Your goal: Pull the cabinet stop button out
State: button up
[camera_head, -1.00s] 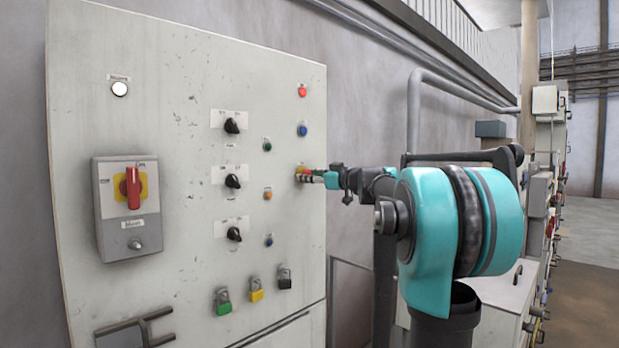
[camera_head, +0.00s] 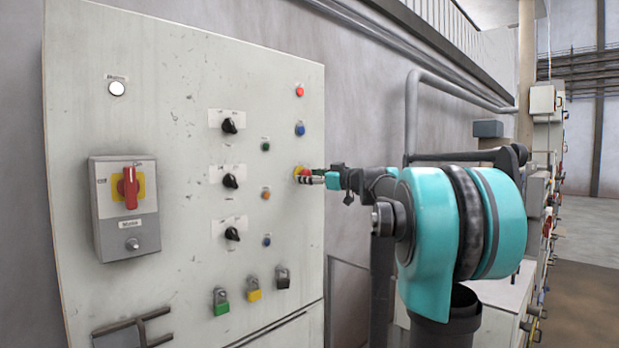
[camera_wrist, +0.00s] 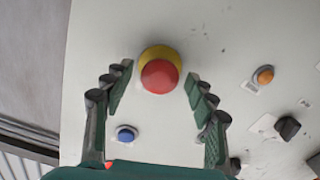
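The cabinet stop button is a red mushroom head (camera_wrist: 160,77) on a yellow collar (camera_wrist: 163,53) in the wrist view, upper middle. In the head view the stop button (camera_head: 301,171) is near the right edge of the grey cabinet door (camera_head: 180,90), partly hidden by my gripper (camera_head: 312,177). In the wrist view my gripper (camera_wrist: 158,88) is open, with one finger on each side of the red head. A visible gap lies between each finger pad and the head. How far the button stands out cannot be told.
A blue button (camera_wrist: 126,134) and an orange button (camera_wrist: 264,75) are near the stop button. Black rotary knobs (camera_head: 230,181), a red main switch (camera_head: 130,188) and several padlocks (camera_head: 254,290) are on the door farther left and below. The space right of the cabinet holds my arm.

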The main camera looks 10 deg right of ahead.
jog(key=v, duration=1.2)
